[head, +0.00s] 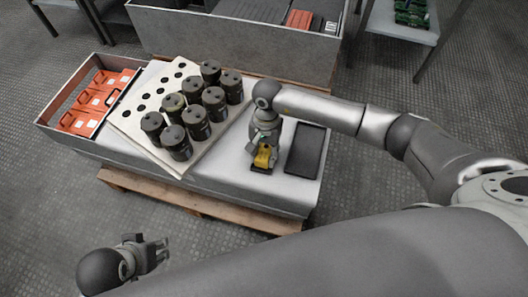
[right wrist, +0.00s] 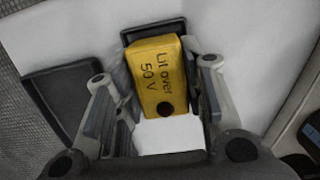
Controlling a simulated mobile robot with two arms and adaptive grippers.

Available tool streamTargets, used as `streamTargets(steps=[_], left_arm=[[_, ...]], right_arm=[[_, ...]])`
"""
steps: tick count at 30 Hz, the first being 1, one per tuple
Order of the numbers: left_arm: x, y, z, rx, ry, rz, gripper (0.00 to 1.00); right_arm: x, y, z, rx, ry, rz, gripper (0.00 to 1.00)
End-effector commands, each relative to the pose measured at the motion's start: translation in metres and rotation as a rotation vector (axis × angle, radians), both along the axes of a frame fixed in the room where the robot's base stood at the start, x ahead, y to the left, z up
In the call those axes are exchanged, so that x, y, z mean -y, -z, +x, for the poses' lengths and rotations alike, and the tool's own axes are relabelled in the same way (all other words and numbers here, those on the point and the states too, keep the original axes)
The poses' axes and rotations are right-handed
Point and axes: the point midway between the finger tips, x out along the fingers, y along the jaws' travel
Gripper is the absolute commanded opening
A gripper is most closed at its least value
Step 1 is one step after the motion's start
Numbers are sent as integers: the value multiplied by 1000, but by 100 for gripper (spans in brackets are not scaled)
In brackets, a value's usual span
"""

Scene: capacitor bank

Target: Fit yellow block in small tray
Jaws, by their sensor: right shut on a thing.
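The yellow block (right wrist: 157,75), marked "Lit over 50 V" with a dark round spot, is between the fingers of my right gripper (right wrist: 164,98), which is shut on it. In the head view the block (head: 263,156) is below the right gripper (head: 265,148), near the table's front edge. A small black tray (right wrist: 152,30) shows past the block's far end and right side in the right wrist view. The block overlaps it, hiding most of its inside; I cannot tell whether the block rests in it. My left gripper (head: 158,250) is open and empty, off the table's front.
A larger empty black tray (head: 306,150) lies right of the block. A tilted pale board (head: 137,120) with holes holds several dark cylinders (head: 195,120) to the left. An open box (head: 50,107) with orange parts stands farther left. White table surface (head: 228,155) is bare between.

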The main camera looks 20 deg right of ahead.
Motion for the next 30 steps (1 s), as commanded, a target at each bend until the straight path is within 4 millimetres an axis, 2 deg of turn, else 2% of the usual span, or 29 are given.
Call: streamTargets(steps=[20,21,27,30], left_arm=[[0,-4,1,11,0,-1,40],[0,-4,1,10,0,-1,40],[0,-3,0,8,0,0,40],[0,-3,0,6,0,0,40]], right_arm=[[0,1,0,1,0,1,5],[0,1,0,1,0,1,38],[0,1,0,0,0,0,62],[0,1,0,0,0,0,62]])
